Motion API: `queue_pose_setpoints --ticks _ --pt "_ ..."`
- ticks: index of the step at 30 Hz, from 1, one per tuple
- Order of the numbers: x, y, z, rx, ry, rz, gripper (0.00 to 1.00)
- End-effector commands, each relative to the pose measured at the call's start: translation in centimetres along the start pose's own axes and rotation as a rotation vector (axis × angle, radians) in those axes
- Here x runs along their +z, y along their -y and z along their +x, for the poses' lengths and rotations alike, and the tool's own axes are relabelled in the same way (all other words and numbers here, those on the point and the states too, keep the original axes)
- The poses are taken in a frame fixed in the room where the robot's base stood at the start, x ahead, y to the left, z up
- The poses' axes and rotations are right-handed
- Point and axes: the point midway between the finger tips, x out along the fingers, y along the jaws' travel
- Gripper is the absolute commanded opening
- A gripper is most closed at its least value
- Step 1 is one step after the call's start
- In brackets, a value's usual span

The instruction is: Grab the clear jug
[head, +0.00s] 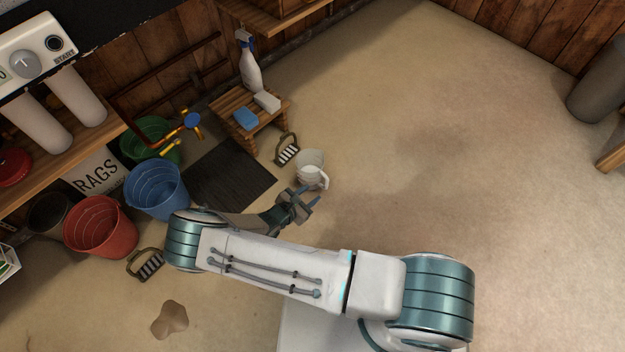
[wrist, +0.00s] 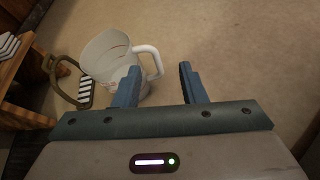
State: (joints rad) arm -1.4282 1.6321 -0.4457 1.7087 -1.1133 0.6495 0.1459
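The clear jug (head: 311,165) stands on the floor right of the dark mat, with a white handle on its near right side. In the wrist view the jug (wrist: 108,62) is just beyond my gripper, to the left, its handle pointing right. My gripper (head: 305,199) is close to the jug on its near side. In the wrist view my gripper (wrist: 160,84) is open, and nothing shows held between its fingers. The left finger overlaps the jug's lower right part in the picture; I cannot tell if they touch. The handle's lower end is near that finger.
A brush (head: 287,150) lies just left of the jug, near a wooden stool (head: 240,105) with a spray bottle (head: 249,65), a blue sponge and a white block. A dark mat (head: 231,175) and blue bucket (head: 157,189) are further left. The floor to the right is clear.

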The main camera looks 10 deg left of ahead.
Motion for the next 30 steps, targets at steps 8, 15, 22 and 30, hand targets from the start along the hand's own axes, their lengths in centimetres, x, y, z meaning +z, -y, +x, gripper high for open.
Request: queue_pose_setpoints --ticks 8,15,22,30 --pt "-4.8 1.0 2.0 0.113 0.029 -0.145 0.38" --pt "-5.0 0.7 6.0 0.116 0.032 -0.151 0.38" --pt "-4.8 0.1 9.6 0.117 0.030 -0.149 0.38" --pt "-4.9 -0.2 11.5 0.116 0.030 -0.149 0.38"
